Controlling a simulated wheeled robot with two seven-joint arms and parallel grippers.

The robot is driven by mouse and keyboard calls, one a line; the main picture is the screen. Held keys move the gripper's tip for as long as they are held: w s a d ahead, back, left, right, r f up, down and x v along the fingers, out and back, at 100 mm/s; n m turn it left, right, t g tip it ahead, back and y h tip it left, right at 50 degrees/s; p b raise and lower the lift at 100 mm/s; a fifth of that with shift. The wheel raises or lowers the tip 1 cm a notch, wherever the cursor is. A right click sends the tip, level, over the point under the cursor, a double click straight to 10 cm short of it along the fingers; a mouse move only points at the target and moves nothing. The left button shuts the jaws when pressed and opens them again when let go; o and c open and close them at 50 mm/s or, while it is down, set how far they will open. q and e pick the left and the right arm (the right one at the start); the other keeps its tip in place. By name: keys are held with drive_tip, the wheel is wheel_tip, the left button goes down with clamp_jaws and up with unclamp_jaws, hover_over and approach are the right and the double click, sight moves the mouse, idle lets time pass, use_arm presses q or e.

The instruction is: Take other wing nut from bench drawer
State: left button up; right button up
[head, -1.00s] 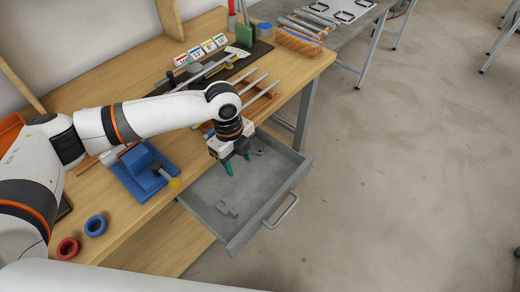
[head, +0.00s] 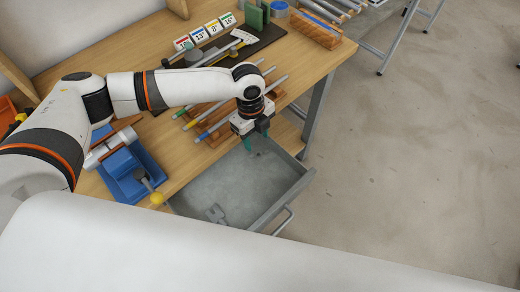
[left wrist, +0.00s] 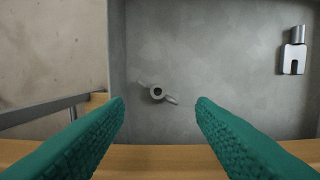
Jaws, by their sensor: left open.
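The open grey bench drawer (head: 275,211) sticks out from under the bench top. In the left wrist view a grey wing nut (left wrist: 157,93) lies flat on the drawer floor, its two wings spread; in the head view I cannot make it out clearly. My left gripper (head: 256,141) has green fingers and hangs over the drawer's far right part. In the left wrist view the gripper (left wrist: 160,105) is open and empty, with the wing nut in the gap between its fingertips, apart from both. My right gripper is not in view.
A grey forked metal piece (head: 216,213) lies near the drawer's left end; it also shows in the left wrist view (left wrist: 293,58). Rods on a wooden rack (head: 205,128) and a blue vise-like fixture (head: 130,172) stand on the bench (head: 178,168). The drawer's middle is clear.

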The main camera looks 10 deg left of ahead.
sight(258, 155)
use_arm(q)
drive_tip(key=shift+s+d+f, duration=0.1)
drive_tip(key=shift+s+f, duration=0.1)
drive_tip(key=shift+f, duration=0.85)
drive_tip(key=shift+w+f, duration=0.1)
drive_tip(key=shift+f, duration=0.2)
drive_tip(key=shift+w+f+p, duration=0.1)
drive_tip(key=shift+f+p, duration=0.25)
drive_tip(key=shift+f, duration=0.05)
wheel_tip(258, 155, down, 4)
drive_tip(key=shift+d+r+p, duration=0.1)
drive_tip(key=shift+r+p, duration=0.1)
drive_tip(key=shift+p, duration=0.25)
drive_tip(key=shift+f, duration=0.4)
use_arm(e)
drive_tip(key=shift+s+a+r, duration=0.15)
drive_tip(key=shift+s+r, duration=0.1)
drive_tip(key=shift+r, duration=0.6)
